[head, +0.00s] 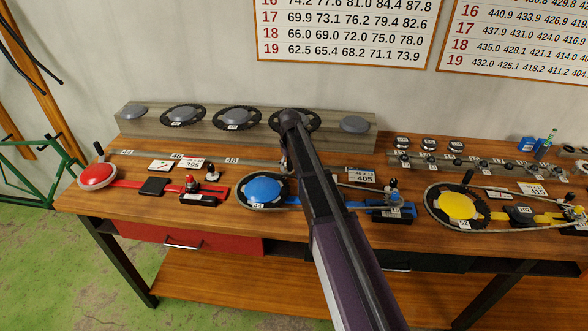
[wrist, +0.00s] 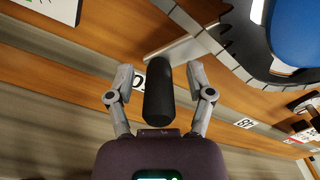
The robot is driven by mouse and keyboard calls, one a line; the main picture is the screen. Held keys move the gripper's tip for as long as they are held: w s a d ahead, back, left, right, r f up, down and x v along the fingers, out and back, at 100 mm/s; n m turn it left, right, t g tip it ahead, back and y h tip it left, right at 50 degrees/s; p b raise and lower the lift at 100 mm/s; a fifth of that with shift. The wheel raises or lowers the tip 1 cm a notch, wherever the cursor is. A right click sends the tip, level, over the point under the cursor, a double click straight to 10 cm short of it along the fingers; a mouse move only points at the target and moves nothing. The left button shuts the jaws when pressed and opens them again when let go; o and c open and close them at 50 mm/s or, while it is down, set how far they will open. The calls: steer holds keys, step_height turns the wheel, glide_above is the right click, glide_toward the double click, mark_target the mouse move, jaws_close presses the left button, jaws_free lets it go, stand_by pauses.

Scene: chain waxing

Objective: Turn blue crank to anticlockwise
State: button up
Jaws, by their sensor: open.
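The blue crank's disc (head: 263,190) sits inside a dark toothed ring, with a chain around it, in the middle of the bench. It also shows at the upper right of the wrist view (wrist: 297,32). The crank's black handle (wrist: 159,96) stands out between my fingers, with a grey metal arm (wrist: 185,46) behind it running toward the ring. My gripper (wrist: 163,75) is open, one finger on each side of the handle, with a gap on both sides. In the head view my gripper (head: 286,163) is small and the handle is hidden by my arm.
A red crank (head: 97,176) stands at the left and a yellow crank (head: 457,206) at the right. A grey rail (head: 206,138) with toothed rings runs along the back, close behind my gripper. Small weights and number labels lie around.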

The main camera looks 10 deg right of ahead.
steer(key=shift+f, duration=0.1)
stand_by(0.3)
jaws_close()
steer(key=shift+d, duration=0.3)
steer(key=shift+a, duration=0.45)
